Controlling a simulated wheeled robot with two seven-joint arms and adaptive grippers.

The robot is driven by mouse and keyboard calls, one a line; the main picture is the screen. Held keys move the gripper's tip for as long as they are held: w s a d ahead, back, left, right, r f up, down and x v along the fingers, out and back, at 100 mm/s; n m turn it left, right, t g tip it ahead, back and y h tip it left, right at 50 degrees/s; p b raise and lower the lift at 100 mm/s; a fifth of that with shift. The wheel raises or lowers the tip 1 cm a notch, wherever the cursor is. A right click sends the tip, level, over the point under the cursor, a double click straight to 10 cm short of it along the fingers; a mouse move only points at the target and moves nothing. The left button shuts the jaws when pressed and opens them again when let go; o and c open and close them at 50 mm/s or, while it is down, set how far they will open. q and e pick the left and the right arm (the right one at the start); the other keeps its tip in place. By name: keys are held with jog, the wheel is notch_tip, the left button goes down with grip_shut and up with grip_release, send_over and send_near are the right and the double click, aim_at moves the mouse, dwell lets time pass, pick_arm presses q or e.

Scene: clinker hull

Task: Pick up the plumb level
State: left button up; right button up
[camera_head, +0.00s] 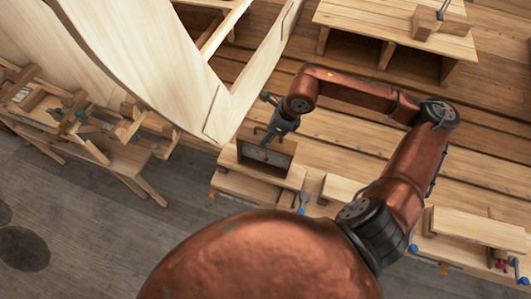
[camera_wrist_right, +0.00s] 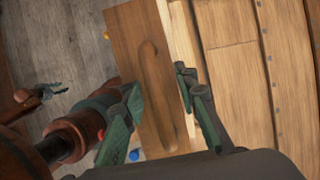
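The plumb level looks like a brown wooden board with a long rounded groove (camera_wrist_right: 150,85) in the right wrist view. In the head view, a dark-faced wooden piece that looks like it (camera_head: 268,157) stands on the near bench, below the bow of the pale hull. My right gripper (camera_head: 268,128) is just above it. In the wrist view its two green fingers (camera_wrist_right: 158,85) are apart, one on each side of the board. I cannot tell whether they touch it.
The pale planked hull (camera_head: 165,65) rises at the upper left, close to my right gripper. A workbench with clamps (camera_head: 85,130) stands at the left. A low wooden table (camera_head: 395,25) is at the back right. The grey plank floor (camera_head: 95,225) is clear at the lower left.

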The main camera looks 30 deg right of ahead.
jog(key=shift+c, duration=0.5)
grip_shut()
